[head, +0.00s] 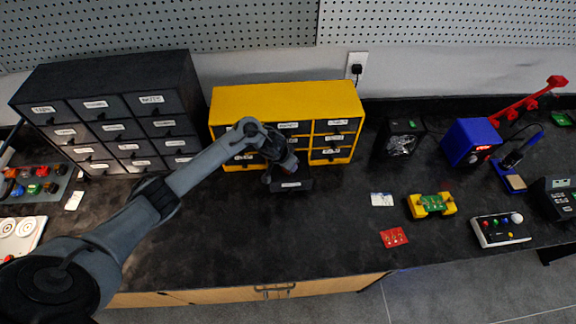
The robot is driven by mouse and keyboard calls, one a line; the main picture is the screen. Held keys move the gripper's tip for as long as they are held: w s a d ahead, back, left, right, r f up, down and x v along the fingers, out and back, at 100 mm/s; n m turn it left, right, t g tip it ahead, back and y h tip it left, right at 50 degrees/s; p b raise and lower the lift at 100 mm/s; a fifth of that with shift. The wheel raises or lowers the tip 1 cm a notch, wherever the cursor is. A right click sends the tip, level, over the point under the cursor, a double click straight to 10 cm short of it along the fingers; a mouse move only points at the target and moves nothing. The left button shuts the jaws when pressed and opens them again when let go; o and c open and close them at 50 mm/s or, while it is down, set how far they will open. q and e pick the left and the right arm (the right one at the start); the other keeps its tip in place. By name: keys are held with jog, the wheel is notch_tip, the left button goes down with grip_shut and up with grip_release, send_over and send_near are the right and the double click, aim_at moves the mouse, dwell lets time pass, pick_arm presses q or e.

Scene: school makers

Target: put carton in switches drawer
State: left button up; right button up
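My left arm reaches across the bench to the yellow drawer cabinet (240,95). My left gripper (276,172) is at the cabinet's front, over or at a dark drawer (291,186) that stands pulled out at the lower middle. The arm's wrist hides the fingers and much of the drawer, so I cannot tell whether the gripper is open or shut, or holds anything. The drawer's label is too small to read, so I cannot tell which is the switches drawer. I cannot clearly make out a carton; a small flat white item (382,199) lies right of the drawer. My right gripper is not in view.
A dark drawer cabinet (100,65) stands at the left. A black fan unit (400,142), a blue power supply (468,142), a yellow holder with a green board (432,204) and a red board (393,237) are at the right. The bench front centre is clear.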

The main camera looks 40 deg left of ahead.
pick_arm(q)
jog(key=shift+s+f, duration=0.1)
jog(key=shift+s, duration=0.05)
jog(key=shift+f, duration=0.15)
jog(key=o, duration=1.1)
